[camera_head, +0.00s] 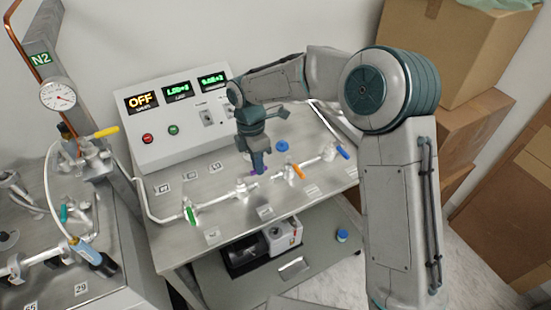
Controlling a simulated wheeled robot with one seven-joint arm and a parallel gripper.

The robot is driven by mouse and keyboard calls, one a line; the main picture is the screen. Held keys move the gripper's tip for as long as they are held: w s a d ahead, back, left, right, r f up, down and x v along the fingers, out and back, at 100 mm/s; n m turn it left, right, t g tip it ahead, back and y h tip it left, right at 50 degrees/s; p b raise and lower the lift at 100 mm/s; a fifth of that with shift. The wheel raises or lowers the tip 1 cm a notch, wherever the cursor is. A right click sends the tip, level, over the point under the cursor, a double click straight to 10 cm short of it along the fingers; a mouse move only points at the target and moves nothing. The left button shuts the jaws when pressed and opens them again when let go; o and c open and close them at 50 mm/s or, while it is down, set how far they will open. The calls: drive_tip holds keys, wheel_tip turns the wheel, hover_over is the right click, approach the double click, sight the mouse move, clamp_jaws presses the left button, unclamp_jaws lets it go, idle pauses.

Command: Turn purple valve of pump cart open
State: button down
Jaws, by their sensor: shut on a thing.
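The pump cart (185,250) stands in the middle with a row of valves on its metal top. The purple valve handle (254,173) shows only in part, under my gripper. My gripper (258,165) points down from above and is shut on the purple handle. Its fingers hide most of the handle, so its exact angle cannot be told. A white valve body (243,190) sits just left of it on the pipe line.
A green handle (190,214), an orange handle (297,171) and a blue handle (342,153) are on the same line. A control box (187,160) stands behind. Cardboard boxes (450,55) are at right, an N2 bench (105,285) at left.

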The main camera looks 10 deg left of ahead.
drive_tip(key=shift+a, duration=0.15)
idle(0.4)
drive_tip(key=c, duration=1.4)
unclamp_jaws()
drive_tip(key=shift+c, duration=0.2)
drive_tip(key=shift+w+r, duration=0.1)
drive_tip(key=shift+r, duration=0.05)
wheel_tip(320, 180, up, 13)
drive_tip(key=w+a+b, duration=0.1)
drive_tip(key=w, duration=0.1)
drive_tip(key=shift+a+r, duration=0.15)
drive_tip(key=shift+a, duration=0.25)
